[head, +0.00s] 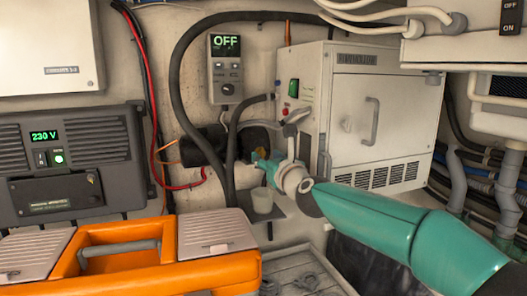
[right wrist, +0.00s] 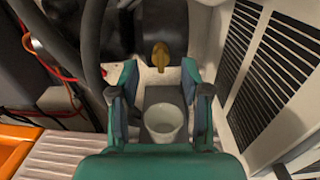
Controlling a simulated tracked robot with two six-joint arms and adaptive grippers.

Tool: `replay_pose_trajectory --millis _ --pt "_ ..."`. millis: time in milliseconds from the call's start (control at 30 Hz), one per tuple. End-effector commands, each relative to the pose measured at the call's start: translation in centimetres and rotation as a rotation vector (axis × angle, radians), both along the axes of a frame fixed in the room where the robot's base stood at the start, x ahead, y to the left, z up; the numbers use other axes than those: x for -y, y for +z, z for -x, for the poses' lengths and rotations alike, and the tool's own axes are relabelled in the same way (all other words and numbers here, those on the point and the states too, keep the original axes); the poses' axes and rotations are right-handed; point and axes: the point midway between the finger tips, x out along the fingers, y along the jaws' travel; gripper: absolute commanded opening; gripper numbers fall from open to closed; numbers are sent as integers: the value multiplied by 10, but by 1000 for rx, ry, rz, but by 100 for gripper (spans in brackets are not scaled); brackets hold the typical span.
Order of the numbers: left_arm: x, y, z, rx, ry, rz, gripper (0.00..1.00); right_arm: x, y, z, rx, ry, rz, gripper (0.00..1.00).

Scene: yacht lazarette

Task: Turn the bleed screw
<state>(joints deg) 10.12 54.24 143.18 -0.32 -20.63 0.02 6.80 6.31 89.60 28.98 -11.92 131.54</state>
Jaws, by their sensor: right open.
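The bleed screw, a small brass piece (right wrist: 160,55), sticks out from a dark fitting (right wrist: 160,22) in the right wrist view. It lies ahead of and between the fingers of my right gripper (right wrist: 158,92), which is open and empty. There is visible space between the screw and both fingertips. In the head view my right gripper (head: 266,162) reaches in from the right, close to the dark pump body (head: 208,146), and largely hides the screw area. My left gripper is not in view.
A pale cup (right wrist: 164,122) stands on a small grey shelf below the fitting. A white louvred cabinet (head: 385,105) stands close on the right. An orange toolbox (head: 170,235) is at lower left. Dark hoses (head: 175,75) and a control box reading OFF (head: 224,68) are behind.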

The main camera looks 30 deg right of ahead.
Motion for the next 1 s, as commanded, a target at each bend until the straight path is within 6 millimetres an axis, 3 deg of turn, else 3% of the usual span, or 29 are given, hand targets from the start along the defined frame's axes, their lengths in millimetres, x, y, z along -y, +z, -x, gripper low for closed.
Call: replay_pose_trajectory --millis 200,600,900,1000 --pt "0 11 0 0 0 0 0 8 1 -27 -1 -3 0 47" --pt "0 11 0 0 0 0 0 10 0 -33 0 -3 0 47" --pt "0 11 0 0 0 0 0 10 0 -32 0 -4 0 0" --pt "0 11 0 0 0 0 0 10 0 -32 0 -4 0 0"
